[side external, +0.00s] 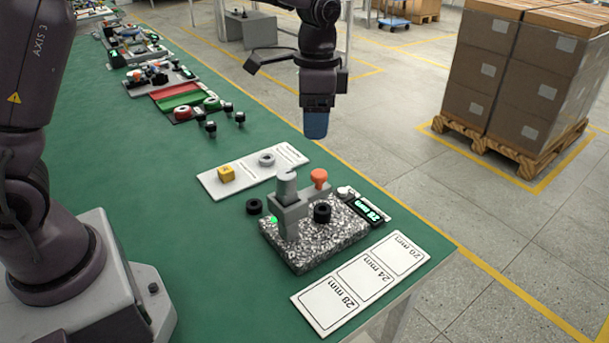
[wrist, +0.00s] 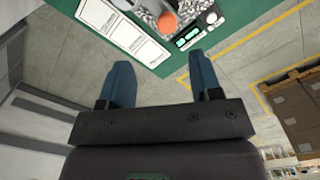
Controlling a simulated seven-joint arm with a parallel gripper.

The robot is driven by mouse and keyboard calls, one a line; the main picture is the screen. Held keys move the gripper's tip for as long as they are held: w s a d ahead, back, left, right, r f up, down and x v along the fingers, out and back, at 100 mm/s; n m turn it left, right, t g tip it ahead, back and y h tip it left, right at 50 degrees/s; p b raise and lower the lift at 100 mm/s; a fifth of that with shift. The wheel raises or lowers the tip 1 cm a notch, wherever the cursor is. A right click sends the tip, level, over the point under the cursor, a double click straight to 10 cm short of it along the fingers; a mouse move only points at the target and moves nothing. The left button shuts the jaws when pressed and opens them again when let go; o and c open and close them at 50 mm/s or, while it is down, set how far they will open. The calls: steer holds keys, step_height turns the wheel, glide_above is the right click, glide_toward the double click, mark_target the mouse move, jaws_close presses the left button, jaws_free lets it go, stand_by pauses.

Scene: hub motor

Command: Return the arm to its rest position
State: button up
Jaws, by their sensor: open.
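My gripper (side external: 316,124) hangs in the air beyond the far edge of the green bench, pointing down, with blue fingers. In the wrist view my gripper (wrist: 162,85) shows its two blue fingers spread apart with nothing between them. Below and in front of it in the side view stands a measuring stand on a speckled stone base (side external: 322,246), with an orange knob (side external: 319,178) and a lit green display (side external: 366,209). A black ring (side external: 322,212) is at the stand, and another black ring (side external: 254,206) lies beside its base.
A white card marked 28, 24 and 20 mm (side external: 362,281) lies near the bench corner. Several small parts stand farther along the bench (side external: 110,187). Stacked boxes (side external: 515,75) sit on a floor pallet.

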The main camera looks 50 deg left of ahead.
steer(key=s+a+r+n+t, duration=0.1)
steer(key=s+r+n+t, duration=0.2)
steer(key=s, duration=0.8)
steer(key=s+a+r+n+t, duration=0.1)
steer(key=s+r+n, duration=0.3)
steer(key=s, duration=0.8)
step_height(320, 180, up, 3)
steer(key=shift+f+t, duration=0.1)
steer(key=shift+t, duration=0.8)
